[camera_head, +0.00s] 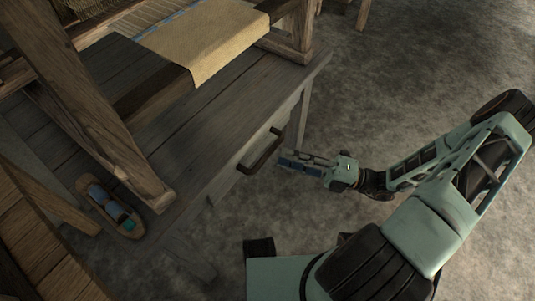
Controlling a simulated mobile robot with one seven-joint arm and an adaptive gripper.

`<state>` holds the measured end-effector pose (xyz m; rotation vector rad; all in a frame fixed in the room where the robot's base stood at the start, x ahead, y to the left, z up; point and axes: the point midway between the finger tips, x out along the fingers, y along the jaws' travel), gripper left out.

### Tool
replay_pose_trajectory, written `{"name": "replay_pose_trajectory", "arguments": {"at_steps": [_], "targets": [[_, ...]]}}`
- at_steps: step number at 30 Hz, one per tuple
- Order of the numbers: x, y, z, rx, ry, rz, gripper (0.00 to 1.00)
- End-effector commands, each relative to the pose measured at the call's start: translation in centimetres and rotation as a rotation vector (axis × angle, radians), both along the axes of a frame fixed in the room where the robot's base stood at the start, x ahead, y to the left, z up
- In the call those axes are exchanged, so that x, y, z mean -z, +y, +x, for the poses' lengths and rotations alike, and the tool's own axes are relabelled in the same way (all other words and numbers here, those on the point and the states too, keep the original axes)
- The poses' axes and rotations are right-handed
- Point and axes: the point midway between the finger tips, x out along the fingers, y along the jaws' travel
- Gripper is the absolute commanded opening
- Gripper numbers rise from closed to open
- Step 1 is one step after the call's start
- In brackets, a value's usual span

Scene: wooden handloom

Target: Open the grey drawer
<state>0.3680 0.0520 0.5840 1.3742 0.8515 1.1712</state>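The grey drawer (254,149) is set in the side of the grey wooden table under the loom. Its front looks flush with the table side, so it appears shut. A dark bar handle (265,155) stands out from the drawer front.
The grey tabletop (225,120) carries the wooden loom frame (85,105) with tan cloth (205,42) hanging over a beam. A wooden shuttle (110,207) with blue and teal parts lies at the left. The grey floor (410,75) on the right is clear.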

Motion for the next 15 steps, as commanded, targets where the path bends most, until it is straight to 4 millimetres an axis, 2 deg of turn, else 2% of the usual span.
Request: {"name": "replay_pose_trajectory", "arguments": {"at_steps": [6, 10, 15], "targets": [[-0.6, 3.7, 0.9, -0.002, -0.002, 0.0, 0.3], [-0.8, 5.0, 1.3, 0.0, -0.001, 0.0, 0.3], [-1.0, 5.7, 1.5, 0.001, -0.001, -0.002, 0.3]]}}
